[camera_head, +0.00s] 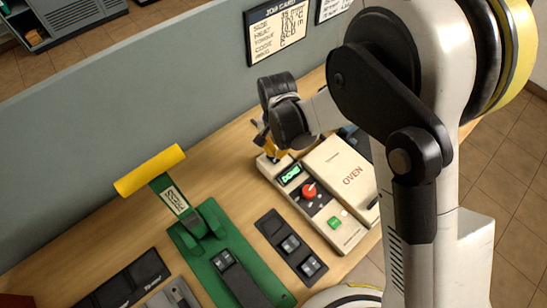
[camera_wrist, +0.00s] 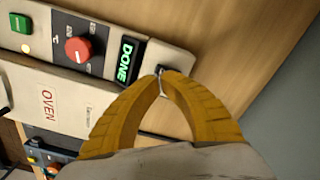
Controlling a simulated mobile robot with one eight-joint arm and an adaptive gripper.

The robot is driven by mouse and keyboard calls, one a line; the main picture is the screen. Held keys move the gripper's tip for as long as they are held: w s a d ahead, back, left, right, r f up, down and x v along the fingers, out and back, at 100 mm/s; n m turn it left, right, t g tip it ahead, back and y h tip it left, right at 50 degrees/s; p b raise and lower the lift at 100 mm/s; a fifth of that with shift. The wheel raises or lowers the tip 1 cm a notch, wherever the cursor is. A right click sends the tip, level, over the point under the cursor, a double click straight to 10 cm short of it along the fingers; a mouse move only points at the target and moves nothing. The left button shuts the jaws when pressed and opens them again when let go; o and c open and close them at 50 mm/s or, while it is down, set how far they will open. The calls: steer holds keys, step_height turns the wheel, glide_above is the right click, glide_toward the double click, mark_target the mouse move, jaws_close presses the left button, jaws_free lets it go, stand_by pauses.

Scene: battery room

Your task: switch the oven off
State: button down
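The oven (camera_head: 345,176) is a cream box with a lid marked OVEN, and it also shows in the wrist view (camera_wrist: 47,97). Its control strip carries a red knob (camera_head: 309,190), a green button (camera_head: 334,223) and a lit display (camera_head: 290,174) reading DONE in green. In the wrist view a small amber lamp (camera_wrist: 25,48) glows beside the green button. My gripper (camera_wrist: 161,74) is at the strip's far end, past the display. Its yellow fingertips meet at a small metal switch (camera_wrist: 160,71), mostly hidden by them. I cannot tell whether they grip it or only touch it.
A green lever press (camera_head: 215,245) with a yellow handle stands left of the oven on the wooden bench (camera_head: 120,215). A dark tray (camera_head: 290,247) lies between them. A grey partition (camera_head: 130,120) with a job card (camera_head: 277,30) runs behind the bench.

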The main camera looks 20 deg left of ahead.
mark_target(279, 165)
steer(key=shift+f+b, duration=1.05)
steer(key=shift+f, duration=0.15)
stand_by(0.3)
steer(key=shift+s+d+f+b, duration=0.2)
steer(key=shift+d+f+b, duration=0.15)
steer(key=shift+f+b, duration=0.25)
steer(key=shift+s+d+f+b, duration=0.15)
steer(key=shift+d+f+b, duration=0.25)
steer(key=shift+b, duration=0.3)
steer(key=shift+r, duration=0.1)
steer(key=shift+a+r+p, duration=0.1)
steer(key=shift+r+p, duration=0.5)
steer(key=shift+r, duration=0.35)
steer(key=shift+w+a+r+p, duration=0.15)
steer(key=shift+a+r+p, duration=0.2)
steer(key=shift+r, duration=0.2)
steer(key=shift+w+a+r+p, duration=0.15)
steer(key=shift+a+r+p, duration=0.05)
steer(key=shift+r+p, duration=0.25)
steer(key=shift+w+a+r+p, duration=0.15)
steer(key=shift+a+r+p, duration=0.2)
steer(key=shift+r, duration=0.6)
steer(key=shift+d+r+p, duration=0.25)
steer(key=shift+r+p, duration=0.15)
steer(key=shift+r, duration=0.1)
steer(key=shift+f, duration=0.1)
steer(key=shift+s, duration=0.2)
